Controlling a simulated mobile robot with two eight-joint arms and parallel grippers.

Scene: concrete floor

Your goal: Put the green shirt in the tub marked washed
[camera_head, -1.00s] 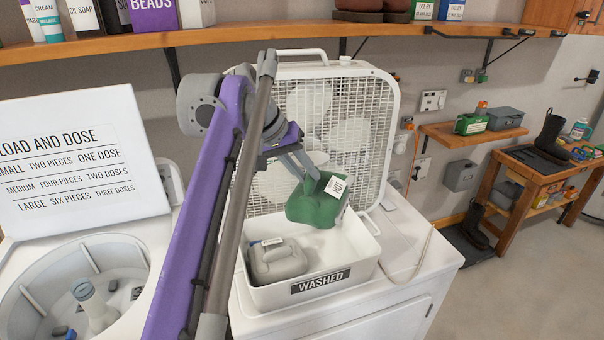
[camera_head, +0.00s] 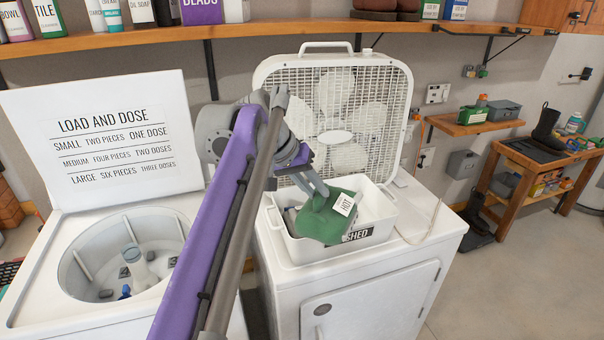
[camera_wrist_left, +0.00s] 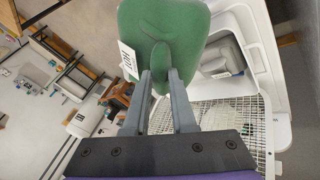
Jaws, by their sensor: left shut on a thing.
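The green shirt (camera_head: 326,220), a folded bundle with a white tag reading HOT, hangs from my left gripper (camera_head: 318,194), which is shut on it. In the head view it overlaps the front of the white tub (camera_head: 383,211) and hides part of its WASHED label. In the left wrist view the shirt (camera_wrist_left: 160,35) is between the fingertips (camera_wrist_left: 160,82), left of the tub (camera_wrist_left: 262,50). A grey folded piece (camera_wrist_left: 222,55) lies in the tub. I cannot tell how high the shirt is over the rim. My right gripper is out of view.
The tub stands on a white machine (camera_head: 345,285), with a box fan (camera_head: 340,105) close behind. An open washer (camera_head: 130,255) is at left, with a LOAD AND DOSE sign (camera_head: 105,130) behind it. A wooden shelf (camera_head: 290,30) runs above.

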